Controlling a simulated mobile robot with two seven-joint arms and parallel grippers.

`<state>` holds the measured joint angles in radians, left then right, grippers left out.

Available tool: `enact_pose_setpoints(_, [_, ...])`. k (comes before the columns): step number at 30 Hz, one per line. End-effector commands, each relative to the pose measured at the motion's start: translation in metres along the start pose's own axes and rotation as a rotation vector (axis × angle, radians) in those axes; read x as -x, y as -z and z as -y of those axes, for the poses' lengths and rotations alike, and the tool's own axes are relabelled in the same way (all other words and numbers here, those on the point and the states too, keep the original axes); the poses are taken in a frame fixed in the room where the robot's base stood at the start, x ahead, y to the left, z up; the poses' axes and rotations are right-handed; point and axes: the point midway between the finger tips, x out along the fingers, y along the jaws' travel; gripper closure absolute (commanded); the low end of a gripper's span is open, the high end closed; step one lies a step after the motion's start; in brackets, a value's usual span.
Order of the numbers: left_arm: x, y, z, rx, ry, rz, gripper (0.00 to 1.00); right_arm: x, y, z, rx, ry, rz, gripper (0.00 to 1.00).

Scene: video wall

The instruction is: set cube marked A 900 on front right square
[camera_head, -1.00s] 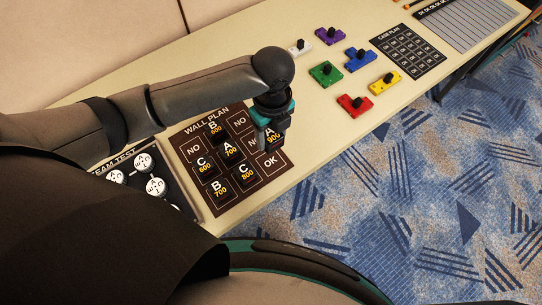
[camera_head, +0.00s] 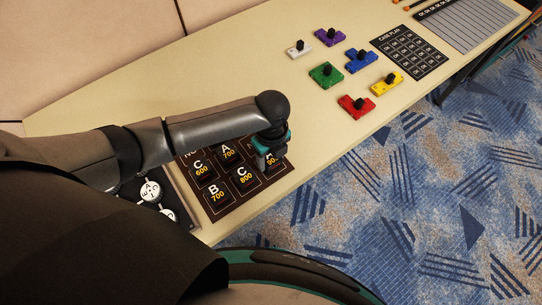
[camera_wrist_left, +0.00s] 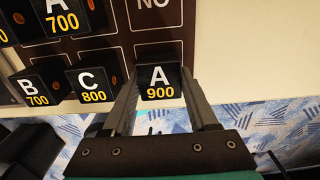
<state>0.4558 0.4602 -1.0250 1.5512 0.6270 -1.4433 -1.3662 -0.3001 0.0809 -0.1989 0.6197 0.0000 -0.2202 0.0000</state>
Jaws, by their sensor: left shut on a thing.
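The black cube marked A 900 (camera_wrist_left: 159,82) sits between the two fingers of my left gripper (camera_wrist_left: 164,95) in the left wrist view. In the head view my left gripper (camera_head: 271,158) is shut on this cube over the front right corner of the dark wall plan board (camera_head: 222,214), and the cube is partly hidden by the fingers. The cube covers the front right square, beside the cube marked C 800 (camera_head: 244,177). I cannot tell whether it touches the board. My right gripper is not in view.
Cubes marked B 700 (camera_head: 216,193), C 600 (camera_head: 201,168) and A 700 (camera_head: 226,150) stand on the board. Coloured knobbed pieces, such as the red one (camera_head: 356,107), lie farther right on the table. The table's front edge is close to the board.

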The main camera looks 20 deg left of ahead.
Motion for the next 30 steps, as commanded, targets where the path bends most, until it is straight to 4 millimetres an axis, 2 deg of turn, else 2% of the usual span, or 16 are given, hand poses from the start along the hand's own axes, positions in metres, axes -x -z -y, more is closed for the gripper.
enact_pose_setpoints(3, [-0.003,0.0,0.0,0.0,0.0,0.0,0.98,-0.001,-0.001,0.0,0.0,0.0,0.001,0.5])
enact_pose_setpoints(4, [-0.003,0.0,0.0,0.0,0.001,0.0,0.39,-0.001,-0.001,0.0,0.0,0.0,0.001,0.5])
enact_pose_setpoints(11, [-0.003,0.0,0.0,0.0,0.0,0.0,0.13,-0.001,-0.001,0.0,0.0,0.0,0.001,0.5])
enact_pose_setpoints(19, [-0.002,0.0,0.0,0.0,0.0,0.0,0.11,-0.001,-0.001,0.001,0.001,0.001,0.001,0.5])
enact_pose_setpoints(22, [0.004,-0.001,0.0,0.0,0.001,0.0,0.11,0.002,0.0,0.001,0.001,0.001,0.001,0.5])
enact_pose_setpoints(26, [0.025,-0.001,0.001,0.0,0.003,0.001,0.11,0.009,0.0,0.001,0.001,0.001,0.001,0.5])
enact_pose_setpoints(30, [0.057,-0.001,0.001,0.0,0.004,0.002,0.11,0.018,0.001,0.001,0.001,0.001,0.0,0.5])
